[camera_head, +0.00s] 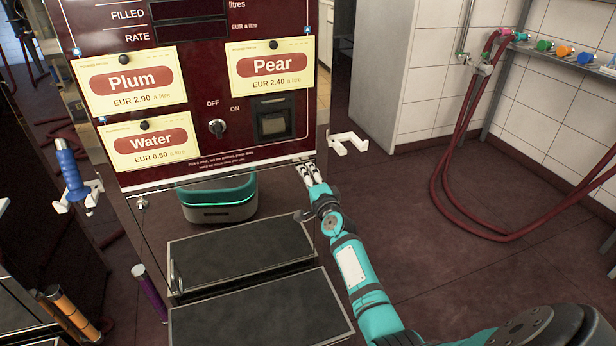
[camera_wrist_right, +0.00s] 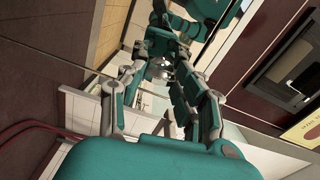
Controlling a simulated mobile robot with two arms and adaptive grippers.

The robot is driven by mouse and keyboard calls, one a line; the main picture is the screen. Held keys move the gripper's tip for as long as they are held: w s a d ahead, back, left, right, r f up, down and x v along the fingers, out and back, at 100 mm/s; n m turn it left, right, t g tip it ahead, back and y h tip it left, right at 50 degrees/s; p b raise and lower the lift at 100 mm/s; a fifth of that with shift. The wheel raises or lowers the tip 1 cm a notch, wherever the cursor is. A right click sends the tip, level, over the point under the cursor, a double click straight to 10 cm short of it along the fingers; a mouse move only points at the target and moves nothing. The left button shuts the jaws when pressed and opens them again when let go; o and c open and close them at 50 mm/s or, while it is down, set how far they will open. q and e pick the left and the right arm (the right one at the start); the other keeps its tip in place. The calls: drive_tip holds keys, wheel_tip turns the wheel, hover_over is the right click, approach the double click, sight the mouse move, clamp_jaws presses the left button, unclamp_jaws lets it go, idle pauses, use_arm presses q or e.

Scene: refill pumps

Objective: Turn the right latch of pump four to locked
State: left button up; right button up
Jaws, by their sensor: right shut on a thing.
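The pump (camera_head: 200,110) has a dark red front with Plum, Pear and Water price cards. Below it is a shiny, mirror-like lower panel (camera_head: 160,235). A small metal left latch (camera_head: 141,203) shows at that panel's upper left corner. My right gripper (camera_head: 307,172) is at the panel's upper right corner, shut on the right latch. In the right wrist view, a small metal piece, the right latch (camera_wrist_right: 161,69), shows between the fingers. The fingers hide most of it, so I cannot tell which way it is turned. My left gripper is not in view.
A white bracket (camera_head: 348,143) sticks out right of the pump. A blue nozzle (camera_head: 70,172) hangs at the left. Two dark steps (camera_head: 240,245) lie before the panel. Red hoses (camera_head: 440,190) hang by the tiled wall. The floor between is clear.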

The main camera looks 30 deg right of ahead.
drive_tip(key=shift+m, duration=0.9)
drive_tip(key=o, duration=1.1)
drive_tip(key=shift+o, duration=0.2)
drive_tip(key=v, duration=1.2)
drive_tip(key=shift+f, duration=0.1)
